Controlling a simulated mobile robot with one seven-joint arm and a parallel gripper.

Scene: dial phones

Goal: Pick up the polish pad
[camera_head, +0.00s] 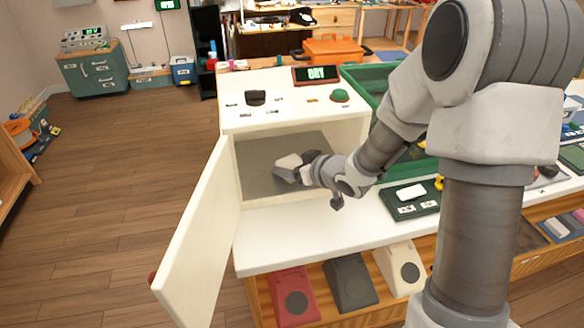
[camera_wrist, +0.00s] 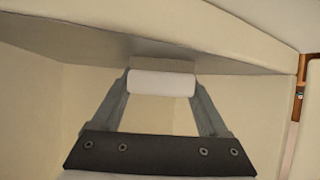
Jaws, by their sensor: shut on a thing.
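My gripper (camera_wrist: 162,92) is inside the open white cabinet (camera_head: 230,150), seen in the wrist view with its two grey fingers closing in on either side of a small pad. The polish pad (camera_wrist: 162,84) shows as a white rounded bar between the fingertips, with a grey-tan band just above it. In the head view my gripper (camera_head: 290,168) reaches into the cabinet from the right.
The cabinet door (camera_head: 195,245) stands open to the left front. A dark knob (camera_head: 255,97), a green button (camera_head: 340,95) and a display (camera_head: 316,75) sit on the cabinet top. A green crate (camera_head: 360,78) stands to the right. The counter (camera_head: 300,232) is bare in front.

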